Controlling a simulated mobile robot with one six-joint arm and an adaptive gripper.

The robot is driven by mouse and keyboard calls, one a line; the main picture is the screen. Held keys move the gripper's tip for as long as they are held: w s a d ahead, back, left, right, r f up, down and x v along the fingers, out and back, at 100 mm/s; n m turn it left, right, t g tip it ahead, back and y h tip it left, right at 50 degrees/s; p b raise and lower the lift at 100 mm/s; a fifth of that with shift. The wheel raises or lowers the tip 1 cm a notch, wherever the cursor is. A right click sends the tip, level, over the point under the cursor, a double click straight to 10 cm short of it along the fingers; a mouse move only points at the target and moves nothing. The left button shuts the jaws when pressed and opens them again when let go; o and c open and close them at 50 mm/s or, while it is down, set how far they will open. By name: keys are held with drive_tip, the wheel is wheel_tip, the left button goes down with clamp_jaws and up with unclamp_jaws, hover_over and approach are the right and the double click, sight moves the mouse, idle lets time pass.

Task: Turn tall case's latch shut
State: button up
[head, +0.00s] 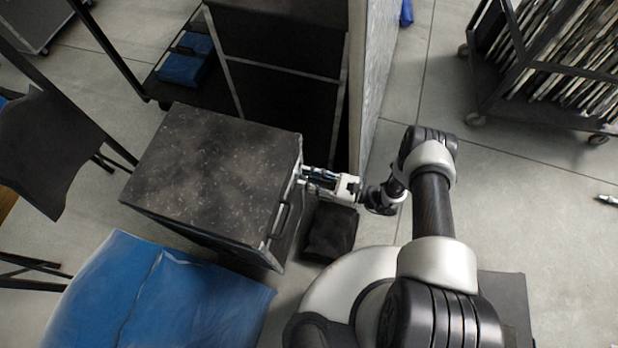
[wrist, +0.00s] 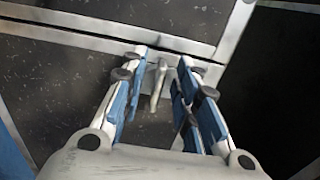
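The tall case (head: 215,170) is a dark, scuffed box with metal edges, left of centre in the head view. My gripper (head: 308,174) is at its right side, near the top edge. In the wrist view, the latch (wrist: 158,88) is a small pale metal lever below a metal strip and seam on the case's dark face. It points down the picture, slightly tilted. My gripper (wrist: 164,58) is open, with one blue-padded finger on each side of the lever. I see gaps beside the lever; contact is not clear. The latch is hidden in the head view.
A black handle (head: 280,220) sits on the case's near side. A small black box (head: 330,232) lies below my gripper. A dark silver-edged unit (head: 283,65) and a grey panel (head: 372,75) stand behind. Blue padding (head: 150,300) lies near left; a wheeled rack (head: 545,105) stands far right.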

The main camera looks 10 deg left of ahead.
drive_tip(key=shift+c, duration=0.5)
clamp_jaws()
